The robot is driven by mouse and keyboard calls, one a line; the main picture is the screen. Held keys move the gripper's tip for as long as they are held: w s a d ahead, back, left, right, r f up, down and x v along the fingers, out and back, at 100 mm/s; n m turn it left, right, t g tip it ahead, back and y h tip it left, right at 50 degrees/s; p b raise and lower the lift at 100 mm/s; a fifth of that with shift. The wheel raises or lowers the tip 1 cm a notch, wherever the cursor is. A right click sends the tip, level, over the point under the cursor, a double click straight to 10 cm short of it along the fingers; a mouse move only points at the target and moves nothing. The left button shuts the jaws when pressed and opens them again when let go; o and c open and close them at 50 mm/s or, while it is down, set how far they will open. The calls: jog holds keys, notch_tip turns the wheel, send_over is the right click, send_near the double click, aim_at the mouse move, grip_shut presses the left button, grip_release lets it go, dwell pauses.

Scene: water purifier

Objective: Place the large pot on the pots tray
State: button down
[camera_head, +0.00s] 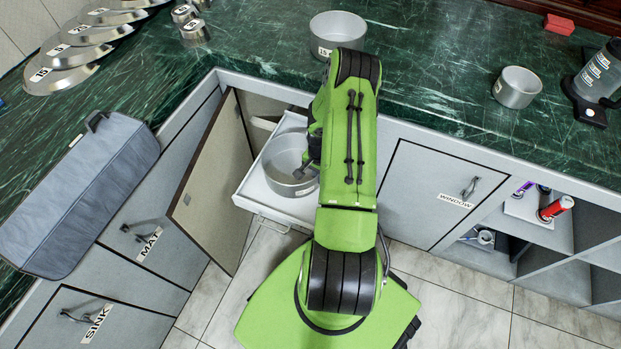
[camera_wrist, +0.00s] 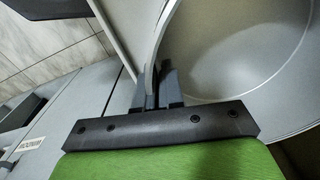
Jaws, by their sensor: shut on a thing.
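A large grey metal pot (camera_head: 283,158) is over the white pulled-out pots tray (camera_head: 254,193) in the cabinet left of my arm. My arm covers its right side. In the wrist view the pot (camera_wrist: 245,50) fills the upper right, open side toward the camera. My gripper (camera_wrist: 158,78) is shut on the pot's wall at the rim, one finger on each side.
An open cabinet door (camera_head: 215,185) stands just left of the tray. On the green counter (camera_head: 430,60) are a pot labelled 15 (camera_head: 337,32), a smaller pot (camera_head: 517,88), and several lids (camera_head: 65,60). Open shelves (camera_head: 560,235) are at right.

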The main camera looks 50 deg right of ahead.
notch_tip(320, 180, down, 5)
jog(key=shift+w+b, duration=0.1)
jog(key=shift+b, duration=0.7)
jog(key=shift+r, duration=0.1)
jog(key=c, duration=1.3)
grip_release()
jog(key=shift+o, duration=0.2)
